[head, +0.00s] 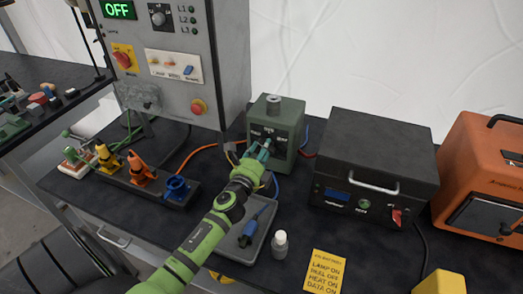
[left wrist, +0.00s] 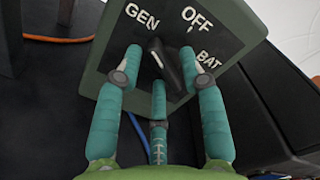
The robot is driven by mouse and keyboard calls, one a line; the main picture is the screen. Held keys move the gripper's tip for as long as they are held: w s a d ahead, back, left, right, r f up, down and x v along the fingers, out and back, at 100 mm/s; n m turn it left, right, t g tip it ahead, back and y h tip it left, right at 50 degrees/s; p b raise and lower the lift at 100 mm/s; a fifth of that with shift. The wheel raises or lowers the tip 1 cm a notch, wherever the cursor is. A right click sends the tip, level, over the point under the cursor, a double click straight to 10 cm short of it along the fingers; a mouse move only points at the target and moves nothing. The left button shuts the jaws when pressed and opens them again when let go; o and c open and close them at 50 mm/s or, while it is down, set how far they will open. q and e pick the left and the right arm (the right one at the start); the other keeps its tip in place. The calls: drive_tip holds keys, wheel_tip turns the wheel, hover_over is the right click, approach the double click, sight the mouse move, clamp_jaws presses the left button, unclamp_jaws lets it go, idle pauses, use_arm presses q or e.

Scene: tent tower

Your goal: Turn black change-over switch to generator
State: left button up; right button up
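The black change-over switch (left wrist: 172,65) sits on the face of a grey-green box (head: 286,128). In the left wrist view the face (left wrist: 231,28) carries the labels GEN at upper left, OFF at upper right and BAT at right. The switch's upper end lies near the GEN side; its exact setting is hard to tell. My left gripper (left wrist: 161,65) has teal fingers spread around the switch, one left, one right and one below. They look apart, with a gap at the left; contact at the right is unclear. In the head view the left gripper (head: 257,156) is at the box front. My right gripper is not in view.
A black unit (head: 375,150) with a red switch stands right of the box, then an orange case (head: 485,160). A grey panel (head: 185,60) stands left.

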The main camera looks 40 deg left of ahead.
use_arm(q)
drive_tip(key=v, duration=1.2)
idle(0.6)
